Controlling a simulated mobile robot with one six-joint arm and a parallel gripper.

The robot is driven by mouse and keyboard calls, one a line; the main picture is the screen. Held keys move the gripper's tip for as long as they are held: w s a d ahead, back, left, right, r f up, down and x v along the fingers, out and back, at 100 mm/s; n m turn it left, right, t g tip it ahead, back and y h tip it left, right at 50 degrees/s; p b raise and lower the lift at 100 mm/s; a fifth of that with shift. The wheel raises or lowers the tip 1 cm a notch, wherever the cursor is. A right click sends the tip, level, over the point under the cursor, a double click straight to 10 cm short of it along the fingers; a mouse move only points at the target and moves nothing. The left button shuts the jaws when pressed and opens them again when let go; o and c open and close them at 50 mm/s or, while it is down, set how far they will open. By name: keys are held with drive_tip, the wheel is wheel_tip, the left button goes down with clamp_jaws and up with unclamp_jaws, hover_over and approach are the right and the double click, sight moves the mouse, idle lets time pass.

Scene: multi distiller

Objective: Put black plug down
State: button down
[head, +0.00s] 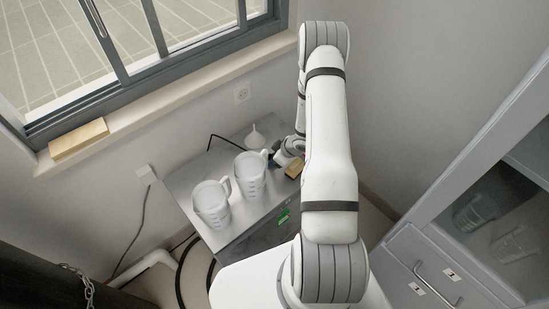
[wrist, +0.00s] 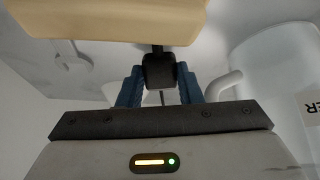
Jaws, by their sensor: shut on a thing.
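The black plug (wrist: 159,70) is between the blue fingers of my gripper (wrist: 159,88) in the wrist view, and the fingers are shut on it. In the head view my gripper (head: 274,158) is low over the right part of the grey metal worktop (head: 186,182), and the plug itself is too small to make out. A black cord (head: 226,140) runs across the back of the worktop towards my gripper. I cannot tell whether the plug touches the worktop.
Two white measuring jugs (head: 211,203) (head: 250,174) stand left of my gripper. A white funnel (head: 255,138) stands behind it. A wooden block (head: 294,169) is close on its right. A glass-fronted cabinet (head: 500,215) stands at the right.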

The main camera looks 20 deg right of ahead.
drive_tip(key=shift+f, duration=0.15)
drive_tip(key=c, duration=1.3)
unclamp_jaws()
